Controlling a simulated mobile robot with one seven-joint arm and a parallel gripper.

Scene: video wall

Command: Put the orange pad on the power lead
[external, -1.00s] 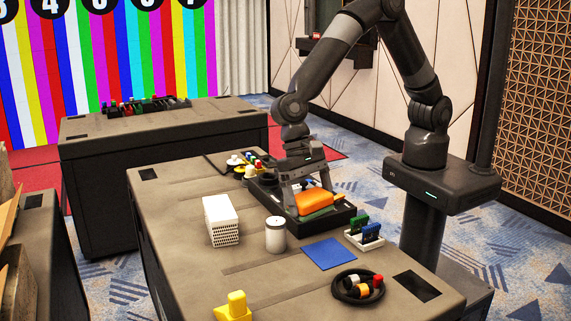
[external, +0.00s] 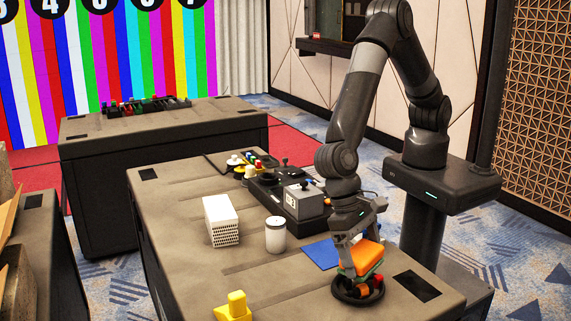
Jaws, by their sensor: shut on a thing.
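The orange pad (external: 367,255) is between the fingers of my gripper (external: 361,262), which is shut on it and points down. A greenish edge shows under the pad's orange top. The power lead (external: 345,294) is a black coil with red and orange connector ends, lying on the table near its front right. The pad is over the back part of the coil and hides some of it. I cannot tell whether the pad touches the lead or is just above it.
A blue mat (external: 321,253) lies just left of my gripper. A black tray (external: 309,226) with a grey box (external: 304,201), a white canister (external: 275,236), a white block (external: 221,220) and a yellow object (external: 234,307) stand on the table. My arm mostly hides a connector rack.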

